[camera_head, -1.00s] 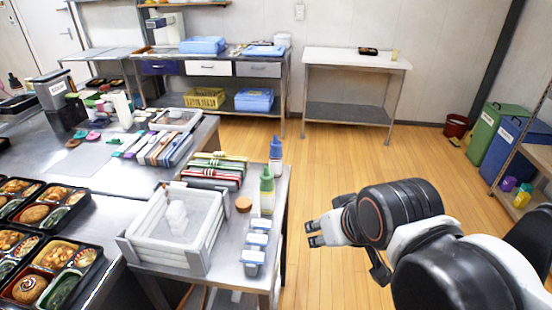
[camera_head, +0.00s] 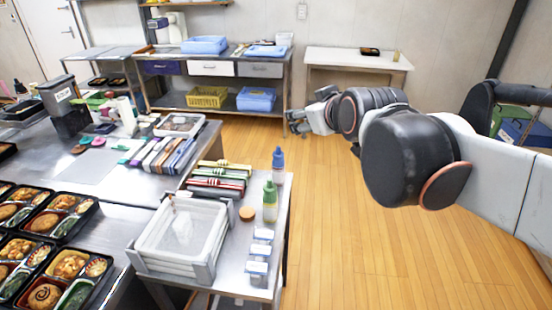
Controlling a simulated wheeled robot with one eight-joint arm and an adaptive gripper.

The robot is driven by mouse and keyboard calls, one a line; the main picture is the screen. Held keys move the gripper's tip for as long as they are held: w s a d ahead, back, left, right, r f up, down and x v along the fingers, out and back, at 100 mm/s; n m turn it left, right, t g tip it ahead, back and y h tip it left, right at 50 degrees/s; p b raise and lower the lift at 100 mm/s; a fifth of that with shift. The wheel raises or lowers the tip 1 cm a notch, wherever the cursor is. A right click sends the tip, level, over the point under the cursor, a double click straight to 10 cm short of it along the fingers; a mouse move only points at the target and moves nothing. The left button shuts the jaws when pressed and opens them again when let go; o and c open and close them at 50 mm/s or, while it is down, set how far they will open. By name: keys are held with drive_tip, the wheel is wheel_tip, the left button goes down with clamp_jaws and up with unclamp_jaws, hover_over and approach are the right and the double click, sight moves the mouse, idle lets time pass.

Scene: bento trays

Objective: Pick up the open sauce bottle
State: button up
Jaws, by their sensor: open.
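Two sauce bottles stand upright on the small metal side table. One has a green top (camera_head: 270,203) and a clear, pale body. The other, just behind it, has a blue top (camera_head: 278,165). I cannot tell which of them is open. A round brown lid or disc (camera_head: 247,214) lies left of the green-topped bottle. My gripper (camera_head: 294,122) is open and empty, and appears above and a little right of the blue-topped bottle in the picture, apart from both bottles. Its fingers are small and hard to make out.
A stack of white trays (camera_head: 147,265) stands left of the bottles. Several small containers (camera_head: 258,265) line the table's front right. Bundled coloured packs (camera_head: 215,188) lie behind. Filled bento trays (camera_head: 62,232) are at left. The wooden floor (camera_head: 350,250) to the right is clear.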

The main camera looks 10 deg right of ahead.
drive_tip(key=w+d+r+n+t+h, duration=0.1)
drive_tip(key=w+d+r+n+t, duration=0.25)
drive_tip(key=w+r, duration=0.35)
drive_tip(key=w+d+r+n+t+h, duration=0.1)
drive_tip(key=w+d+r+n+t, duration=0.2)
drive_tip(key=w+r, duration=0.45)
drive_tip(key=w+d+f+n+t+y, duration=0.1)
drive_tip(key=w+d+n+t+y, duration=0.1)
drive_tip(key=w+d+n+t, duration=0.3)
drive_tip(key=n+g+y+b, duration=0.2)
drive_tip(key=n+g+y, duration=1.4)
drive_tip(key=n, duration=1.8)
approach(278, 170)
drive_tip(key=w+d+f, duration=0.1)
drive_tip(key=d+f, duration=0.1)
drive_tip(key=d, duration=0.2)
drive_tip(key=shift+g+y, duration=0.25)
drive_tip(key=shift+y, duration=0.05)
drive_tip(key=shift+w+f+b+x, duration=0.15)
drive_tip(key=shift+b+x, duration=0.5)
drive_tip(key=shift+x, duration=1.65)
drive_tip(key=shift+f+b+x, duration=0.1)
drive_tip(key=shift+b+x, duration=0.55)
drive_tip(key=shift+x, duration=1.65)
drive_tip(key=shift+w+f+b+x, duration=0.15)
drive_tip(key=shift+b+x, duration=0.5)
drive_tip(key=shift+x, duration=1.65)
drive_tip(key=shift+d, duration=0.15)
